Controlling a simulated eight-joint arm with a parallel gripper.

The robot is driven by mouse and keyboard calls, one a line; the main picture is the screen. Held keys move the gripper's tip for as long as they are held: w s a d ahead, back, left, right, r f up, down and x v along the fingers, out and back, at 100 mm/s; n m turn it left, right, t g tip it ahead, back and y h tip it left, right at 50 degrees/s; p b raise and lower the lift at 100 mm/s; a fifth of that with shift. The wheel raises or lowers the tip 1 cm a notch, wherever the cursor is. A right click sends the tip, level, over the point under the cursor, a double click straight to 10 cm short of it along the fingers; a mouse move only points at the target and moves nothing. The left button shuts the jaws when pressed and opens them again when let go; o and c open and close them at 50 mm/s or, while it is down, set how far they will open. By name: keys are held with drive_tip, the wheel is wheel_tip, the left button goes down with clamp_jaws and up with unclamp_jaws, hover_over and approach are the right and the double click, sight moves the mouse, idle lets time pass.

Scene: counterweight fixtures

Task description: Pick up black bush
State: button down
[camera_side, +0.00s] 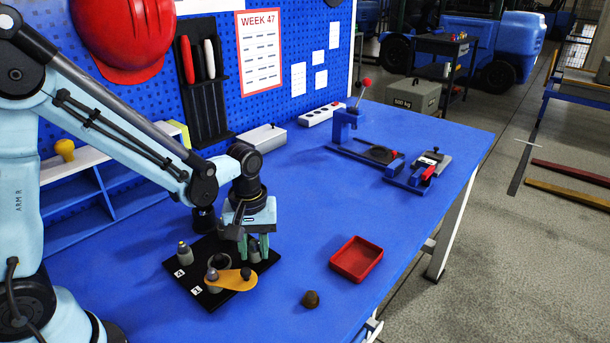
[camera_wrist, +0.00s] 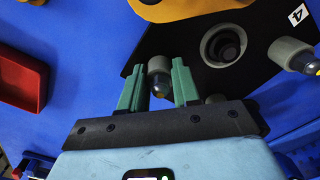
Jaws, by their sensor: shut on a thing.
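My gripper (camera_side: 254,250) points down at the back right of a black fixture plate (camera_side: 200,294). Its green fingers (camera_wrist: 158,88) are shut on a grey bush (camera_wrist: 158,65), one on each side. I cannot tell whether the bush is raised from the plate. A similar grey bush (camera_side: 184,255) with a yellow-tipped pin stands at the plate's back left.
An orange link plate (camera_side: 231,280) with a black knob (camera_side: 246,273) lies across the plate's front. A red tray (camera_side: 356,259) and a small brown lump (camera_side: 311,299) are to the right. A blue lever press (camera_side: 346,125) stands farther back. Blue bench between is clear.

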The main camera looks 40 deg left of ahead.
drive_tip(key=c, duration=0.8)
unclamp_jaws()
wheel_tip(320, 180, up, 12)
drive_tip(key=s+m+t, duration=0.1)
drive_tip(key=m+t, duration=0.1)
drive_tip(key=s+m+t, duration=0.2)
drive_tip(key=m, duration=0.1)
drive_tip(key=s+a+m+t, duration=0.1)
drive_tip(key=s+m, duration=0.1)
drive_tip(key=shift+r+t, duration=0.35)
drive_tip(key=shift+t, duration=0.05)
drive_tip(key=shift+o, duration=0.3)
drive_tip(key=shift+s+a+f+m+t, duration=0.15)
drive_tip(key=shift+s+m+t, duration=0.1)
drive_tip(key=shift+m+t, duration=0.6)
